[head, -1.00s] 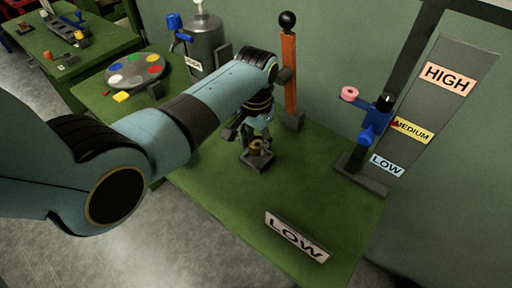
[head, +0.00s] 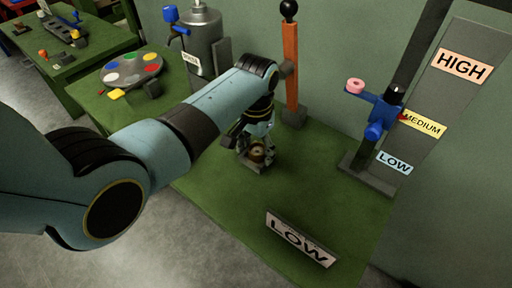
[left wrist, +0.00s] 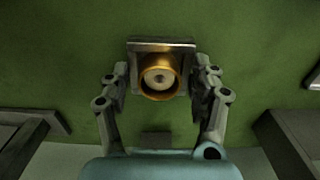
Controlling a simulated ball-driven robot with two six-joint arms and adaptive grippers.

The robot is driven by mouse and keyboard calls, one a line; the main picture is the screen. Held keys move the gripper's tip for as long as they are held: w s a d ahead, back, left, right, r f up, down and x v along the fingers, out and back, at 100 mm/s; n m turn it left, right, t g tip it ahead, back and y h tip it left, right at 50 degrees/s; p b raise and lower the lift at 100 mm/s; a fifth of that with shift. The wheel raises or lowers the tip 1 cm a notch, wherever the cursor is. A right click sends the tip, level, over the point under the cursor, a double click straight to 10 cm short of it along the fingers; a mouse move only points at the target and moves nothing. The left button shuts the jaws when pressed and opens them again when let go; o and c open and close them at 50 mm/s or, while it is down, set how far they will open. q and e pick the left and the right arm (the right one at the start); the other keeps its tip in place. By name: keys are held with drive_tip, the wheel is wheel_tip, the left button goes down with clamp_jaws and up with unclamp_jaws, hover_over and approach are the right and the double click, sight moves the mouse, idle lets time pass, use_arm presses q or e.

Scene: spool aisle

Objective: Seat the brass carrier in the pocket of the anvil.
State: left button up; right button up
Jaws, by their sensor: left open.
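The brass carrier (head: 257,155) is a short golden ring or cup with a pale round centre. It stands upright at the small grey anvil (head: 251,167) on the green bench. In the left wrist view the carrier (left wrist: 158,90) overlaps the front of the anvil (left wrist: 160,46); how deep it sits in the pocket is hidden. My left gripper (head: 258,153) is down around the carrier. In the left wrist view its open fingers (left wrist: 161,80) stand on either side of the carrier, with small gaps visible. My right gripper is not in view.
An orange post (head: 291,70) stands just behind the gripper. A stand with a blue fitting (head: 378,127) is at the right. A colour disc (head: 131,68) and a grey press tank (head: 203,45) are at the back left.

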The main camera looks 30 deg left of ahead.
use_arm(q)
drive_tip(key=shift+r, duration=0.25)
wheel_tip(320, 180, up, 12)
drive_tip(key=shift+p, duration=0.3)
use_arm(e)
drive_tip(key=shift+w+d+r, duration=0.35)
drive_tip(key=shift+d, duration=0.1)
use_arm(q)
drive_tip(key=shift+f, duration=0.15)
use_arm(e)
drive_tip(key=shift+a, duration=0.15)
